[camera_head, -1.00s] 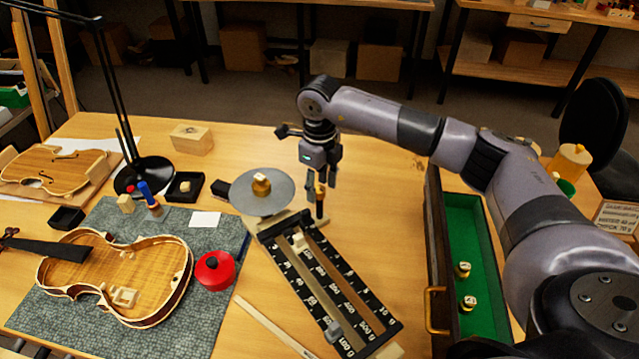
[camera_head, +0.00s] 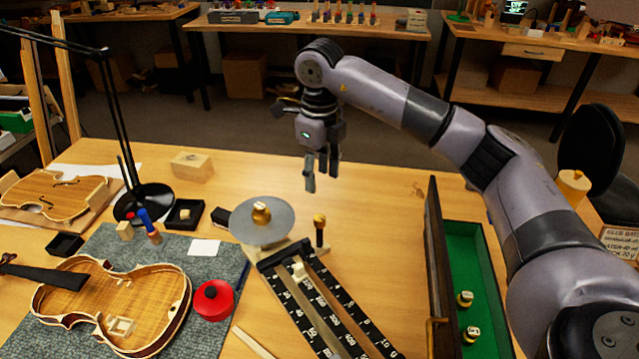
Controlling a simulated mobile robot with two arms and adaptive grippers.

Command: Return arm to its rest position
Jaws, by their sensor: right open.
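My right arm reaches in from the right over the bench (camera_head: 380,210). Its gripper (camera_head: 322,182) points down, open and empty, above the far part of the bench. It is above and behind the brass-topped post (camera_head: 319,228) of the scale, apart from it. The scale has a round grey plate (camera_head: 280,222) with a brass weight (camera_head: 261,212) on it, and a long black graduated beam (camera_head: 318,300). My left gripper is not in view.
A green-lined drawer (camera_head: 470,258) holding brass weights stands at the right under my arm. A violin body (camera_head: 150,285), a red round tin (camera_head: 213,300) and a black lamp (camera_head: 145,200) occupy the left. A wooden block (camera_head: 192,166) lies at the back.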

